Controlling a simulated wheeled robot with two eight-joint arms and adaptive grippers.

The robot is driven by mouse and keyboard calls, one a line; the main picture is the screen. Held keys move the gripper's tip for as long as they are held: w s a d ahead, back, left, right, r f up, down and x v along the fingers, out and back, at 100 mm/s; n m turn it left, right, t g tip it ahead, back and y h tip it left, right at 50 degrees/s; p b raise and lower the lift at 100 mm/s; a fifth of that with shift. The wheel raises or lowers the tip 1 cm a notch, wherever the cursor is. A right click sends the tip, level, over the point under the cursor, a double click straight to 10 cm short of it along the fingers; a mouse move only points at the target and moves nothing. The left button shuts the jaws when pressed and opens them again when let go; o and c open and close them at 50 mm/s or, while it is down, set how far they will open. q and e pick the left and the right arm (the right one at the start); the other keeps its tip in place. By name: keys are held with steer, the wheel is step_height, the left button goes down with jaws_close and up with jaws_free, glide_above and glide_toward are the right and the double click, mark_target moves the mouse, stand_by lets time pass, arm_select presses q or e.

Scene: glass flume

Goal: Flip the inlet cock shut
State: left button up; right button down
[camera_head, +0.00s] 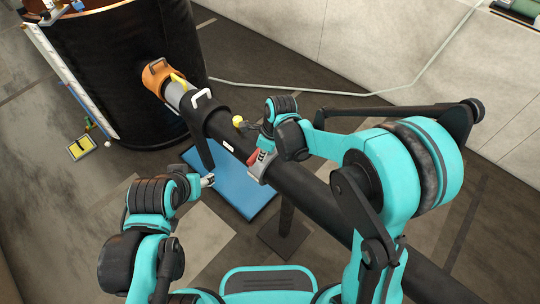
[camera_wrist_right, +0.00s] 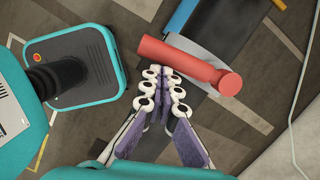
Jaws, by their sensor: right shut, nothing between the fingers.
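A red lever handle with a round end (camera_wrist_right: 190,62) lies across the top of the wrist view, next to a grey band on the dark pipe. A small part of red also shows in the head view (camera_head: 252,158), beside my right gripper (camera_head: 258,168). In the wrist view my right gripper (camera_wrist_right: 164,76) is shut and empty, its fingertips close beside the lever's middle. I cannot tell whether they touch it. My left gripper (camera_head: 208,181) is small and partly hidden by its arm, above the blue mat; its jaws cannot be read.
The black pipe (camera_head: 312,196) runs from the black tank (camera_head: 130,75) to the lower right. A blue mat (camera_head: 240,198) lies below. A pale hose (camera_head: 400,89) runs along the wall.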

steer(key=shift+w+a, duration=0.25)
steer(key=shift+a, duration=0.45)
stand_by(0.3)
